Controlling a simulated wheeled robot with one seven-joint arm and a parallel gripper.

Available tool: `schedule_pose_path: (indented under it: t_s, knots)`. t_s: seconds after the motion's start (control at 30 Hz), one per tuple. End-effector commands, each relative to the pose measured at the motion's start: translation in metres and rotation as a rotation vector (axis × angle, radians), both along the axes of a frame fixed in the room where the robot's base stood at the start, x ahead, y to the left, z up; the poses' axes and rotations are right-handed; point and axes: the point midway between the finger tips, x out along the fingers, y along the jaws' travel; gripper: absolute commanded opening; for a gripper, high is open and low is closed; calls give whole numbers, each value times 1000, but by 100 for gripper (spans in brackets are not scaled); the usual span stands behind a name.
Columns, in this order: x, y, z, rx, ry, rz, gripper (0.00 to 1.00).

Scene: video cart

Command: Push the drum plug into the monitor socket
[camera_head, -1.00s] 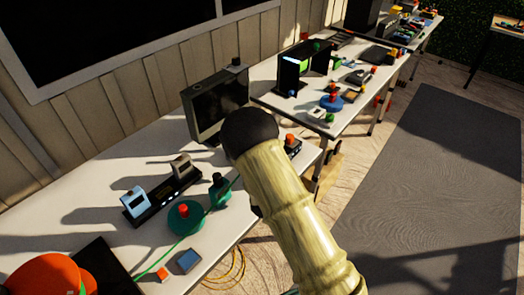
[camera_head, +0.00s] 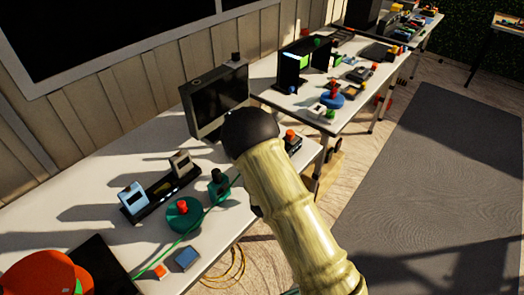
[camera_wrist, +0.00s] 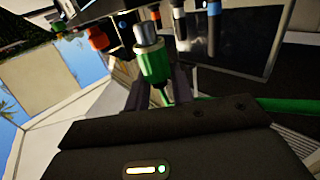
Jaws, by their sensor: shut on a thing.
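The drum plug (camera_wrist: 154,62), green with a pale metal collar, is between the fingers of my gripper (camera_wrist: 158,92), which is shut on it. Its collar points to the top of the wrist view, close to a dark part with coloured connectors; I cannot tell whether it touches. A green cable (camera_wrist: 285,104) shows to the right of my gripper. The monitor (camera_head: 216,100) stands at the back of the near table, left of my arm; its dark screen also shows in the wrist view (camera_wrist: 240,45). The socket cannot be made out. My arm hides my gripper in the head view.
The green cable (camera_head: 180,241) runs across the near table. A green reel with a red knob (camera_head: 184,215), a black dock (camera_head: 160,190), a dark green object (camera_head: 219,186) and an orange rounded object (camera_head: 40,275) stand there. A second, cluttered table (camera_head: 270,92) lies beyond.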

Motion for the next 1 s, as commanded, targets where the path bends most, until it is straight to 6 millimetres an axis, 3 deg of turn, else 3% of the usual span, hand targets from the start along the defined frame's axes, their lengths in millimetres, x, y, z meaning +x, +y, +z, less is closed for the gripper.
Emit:
schedule_pose_path:
  t_s: [1.0]
  knots:
    - [0, 0, -21, 0, 0, 0, 1]
